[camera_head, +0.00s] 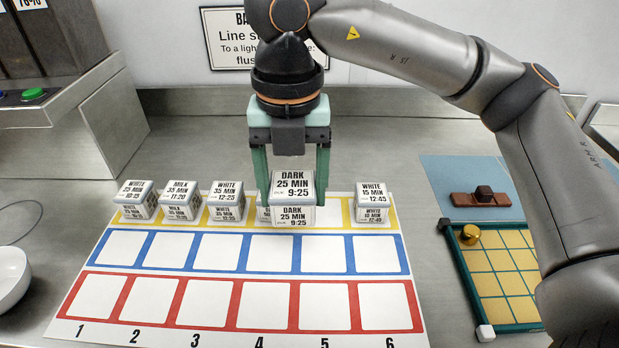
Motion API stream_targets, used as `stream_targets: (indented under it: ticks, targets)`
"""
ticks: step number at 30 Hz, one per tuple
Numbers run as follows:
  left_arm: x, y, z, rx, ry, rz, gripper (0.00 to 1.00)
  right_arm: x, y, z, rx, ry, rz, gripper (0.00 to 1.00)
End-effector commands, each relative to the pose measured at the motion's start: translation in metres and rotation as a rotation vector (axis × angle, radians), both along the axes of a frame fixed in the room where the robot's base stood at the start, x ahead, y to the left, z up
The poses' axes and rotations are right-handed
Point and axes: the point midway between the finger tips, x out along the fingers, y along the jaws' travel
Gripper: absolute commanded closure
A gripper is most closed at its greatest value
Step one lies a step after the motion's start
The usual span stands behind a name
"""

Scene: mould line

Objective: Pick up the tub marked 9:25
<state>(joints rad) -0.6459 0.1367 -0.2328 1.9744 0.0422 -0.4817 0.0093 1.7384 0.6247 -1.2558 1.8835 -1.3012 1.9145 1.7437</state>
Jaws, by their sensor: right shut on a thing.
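The tub marked DARK 25 MIN 9:25 (293,188) is a small white-and-grey block with labels on its top and front. It is at the yellow row, near column 5. My right gripper (294,190) comes down over it from above, with its green fingers on either side, shut on the tub. I cannot tell whether the tub touches the board. My left gripper is not in view.
Other tubs stand in the yellow row: WHITE 10:15 (136,198), MILK 11:20 (181,200), WHITE 12:25 (227,202) and WHITE 12:45 (372,204). Another is partly hidden left of my gripper. The board's blue and red rows (204,302) are empty. A green-edged grid (500,284) lies right.

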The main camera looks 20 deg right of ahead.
Motion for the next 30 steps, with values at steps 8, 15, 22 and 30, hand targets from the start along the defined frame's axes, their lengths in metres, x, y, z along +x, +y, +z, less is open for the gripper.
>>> stream_targets:
  ticks: [8,15,22,30]
  targets:
    - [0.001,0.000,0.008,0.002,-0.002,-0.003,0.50,-0.014,0.016,0.020,-0.001,-0.002,0.000,0.90]
    - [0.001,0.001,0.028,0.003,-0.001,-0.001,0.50,-0.015,0.016,0.050,0.001,0.000,-0.001,0.90]
    - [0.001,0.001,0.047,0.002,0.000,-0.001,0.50,-0.015,0.016,0.077,0.000,-0.001,-0.001,0.90]
    - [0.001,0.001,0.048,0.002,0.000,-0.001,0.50,-0.015,0.016,0.080,0.000,0.000,-0.001,0.90]
